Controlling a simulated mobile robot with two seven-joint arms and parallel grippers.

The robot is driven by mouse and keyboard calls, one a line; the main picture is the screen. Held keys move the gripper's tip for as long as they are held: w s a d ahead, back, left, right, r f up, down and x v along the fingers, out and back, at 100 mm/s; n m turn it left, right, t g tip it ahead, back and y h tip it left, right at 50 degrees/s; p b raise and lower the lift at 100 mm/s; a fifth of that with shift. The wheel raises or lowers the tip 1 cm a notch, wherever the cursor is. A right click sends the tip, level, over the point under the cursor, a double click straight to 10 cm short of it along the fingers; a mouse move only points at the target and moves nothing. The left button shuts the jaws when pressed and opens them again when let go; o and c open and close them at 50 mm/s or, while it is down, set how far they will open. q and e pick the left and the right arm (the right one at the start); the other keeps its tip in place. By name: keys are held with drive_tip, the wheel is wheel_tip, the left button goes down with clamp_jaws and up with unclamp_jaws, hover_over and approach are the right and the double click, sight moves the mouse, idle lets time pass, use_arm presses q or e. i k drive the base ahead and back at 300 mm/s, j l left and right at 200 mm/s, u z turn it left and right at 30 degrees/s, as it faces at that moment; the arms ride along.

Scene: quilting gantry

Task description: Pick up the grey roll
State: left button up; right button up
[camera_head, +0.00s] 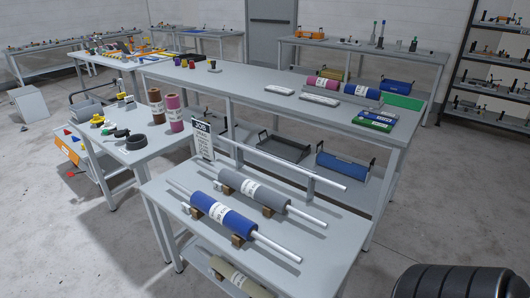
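A grey roll (270,198) with a white label lies on the near table. A light metal bar runs through it and sticks out at both ends. Brown blocks sit under the roll. A blue roll (232,222) on a similar bar lies in front of it, roughly parallel and a little apart. Neither of my grippers is in view.
The near table (325,262) has bare room at its front right. A raised metal rail (290,165) runs behind the grey roll. A sign (202,140) stands at the table's back left. Brown and pink upright rolls (175,113) stand on the side table.

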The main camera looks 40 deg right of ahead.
sight(280, 204)
drive_tip(key=i+j+z, duration=0.15)
drive_tip(key=z, duration=0.2)
drive_tip(key=i+j+z, duration=0.15)
drive_tip(key=z, duration=0.25)
drive_tip(key=i+j+z, duration=0.2)
drive_tip(key=z, duration=0.15)
drive_tip(key=i+j+z, duration=0.15)
drive_tip(key=j+z, duration=0.2)
drive_tip(key=i+j+z, duration=0.1)
drive_tip(key=j+z, duration=0.25)
drive_tip(key=j, duration=0.15)
